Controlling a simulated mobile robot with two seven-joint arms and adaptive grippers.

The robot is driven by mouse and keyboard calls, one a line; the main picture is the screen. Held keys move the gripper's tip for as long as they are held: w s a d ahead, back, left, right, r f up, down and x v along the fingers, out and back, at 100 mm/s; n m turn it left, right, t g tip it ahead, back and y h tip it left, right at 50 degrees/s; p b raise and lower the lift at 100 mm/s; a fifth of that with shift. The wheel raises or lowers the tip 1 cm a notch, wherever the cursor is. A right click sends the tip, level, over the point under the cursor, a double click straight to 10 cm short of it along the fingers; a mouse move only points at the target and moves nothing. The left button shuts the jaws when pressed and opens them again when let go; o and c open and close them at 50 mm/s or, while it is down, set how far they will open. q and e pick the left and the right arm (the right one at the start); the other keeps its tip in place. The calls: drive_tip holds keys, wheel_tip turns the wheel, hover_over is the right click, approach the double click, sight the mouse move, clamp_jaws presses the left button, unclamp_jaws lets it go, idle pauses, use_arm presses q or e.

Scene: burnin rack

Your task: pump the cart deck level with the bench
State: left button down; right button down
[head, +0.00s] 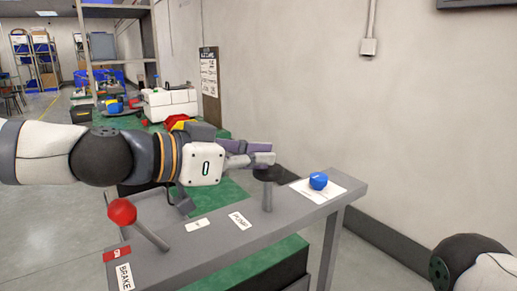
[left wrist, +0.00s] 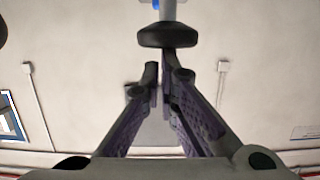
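The pump lever (head: 267,196) has a grey stem and a flat black knob (head: 268,174), and it stands upright on the grey rail (head: 262,223) beside a "PUMP" label (head: 240,221). In the left wrist view the knob (left wrist: 166,35) lies just beyond my fingertips. My right gripper is out of view.
A red-knobbed brake lever (head: 122,212) stands at the rail's left end. A blue round object (head: 318,181) rests on white paper (head: 331,192) at its right. A white box (head: 170,104) and colored parts stand behind. The wall is close on the right.

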use_arm(q)
wheel_tip(320, 180, down, 2)
drive_tip(key=shift+f, duration=0.25)
drive_tip(key=shift+w+f, duration=0.2)
drive_tip(key=shift+w, duration=0.05)
drive_tip(key=shift+r, duration=0.1)
drive_tip(key=shift+w, duration=0.1)
wheel_tip(320, 180, up, 10)
drive_tip(key=shift+r, duration=0.15)
idle(1.5)
